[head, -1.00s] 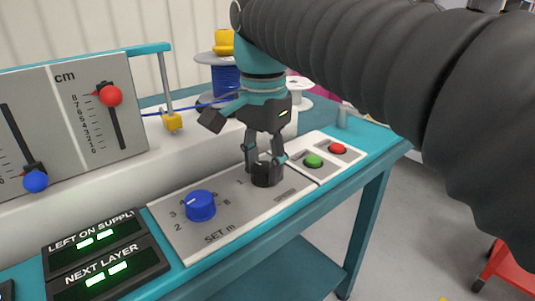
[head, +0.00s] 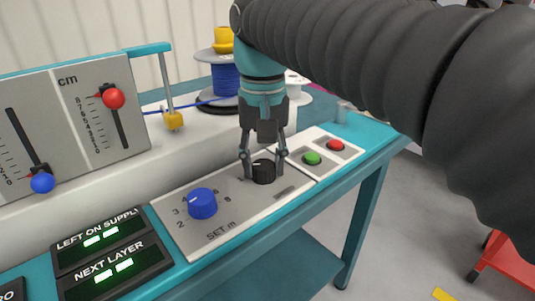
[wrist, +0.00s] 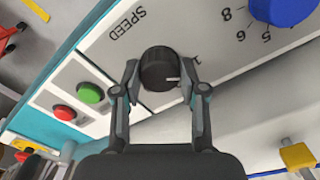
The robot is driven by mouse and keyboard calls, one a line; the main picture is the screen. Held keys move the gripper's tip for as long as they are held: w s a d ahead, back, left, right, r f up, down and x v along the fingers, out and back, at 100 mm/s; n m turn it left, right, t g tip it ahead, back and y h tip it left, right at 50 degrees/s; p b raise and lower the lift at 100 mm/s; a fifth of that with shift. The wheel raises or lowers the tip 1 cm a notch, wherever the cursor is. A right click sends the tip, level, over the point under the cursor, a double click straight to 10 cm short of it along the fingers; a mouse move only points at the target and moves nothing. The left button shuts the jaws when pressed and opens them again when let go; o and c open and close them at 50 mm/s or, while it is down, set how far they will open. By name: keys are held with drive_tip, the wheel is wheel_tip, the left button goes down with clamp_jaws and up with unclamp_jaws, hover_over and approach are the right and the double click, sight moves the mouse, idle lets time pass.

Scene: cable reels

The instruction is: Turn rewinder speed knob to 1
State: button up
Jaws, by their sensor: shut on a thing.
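The black speed knob (head: 263,171) sits on the grey control panel (head: 233,219), left of the green and red buttons. My gripper (head: 263,161) reaches down from above and is shut on the knob, one finger on each side. In the wrist view the knob (wrist: 160,69) is between the two fingertips (wrist: 160,80). Its white mark points toward the printed 1 side, a little off the numeral. The word SPEED is printed beside the knob. Part of the scale is hidden by the fingers.
A blue SET m knob (head: 202,203) is to the left on the same panel. Green (head: 312,158) and red (head: 336,145) buttons are close on the right. Red (head: 114,99) and blue (head: 42,183) sliders stand on the upright panel. A blue cable reel (head: 225,80) is behind my gripper.

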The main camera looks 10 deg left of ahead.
sight(264, 164)
drive_tip(key=shift+n, duration=0.5)
drive_tip(key=o, duration=1.1)
drive_tip(key=shift+o, duration=0.2)
wheel_tip(264, 164, up, 12)
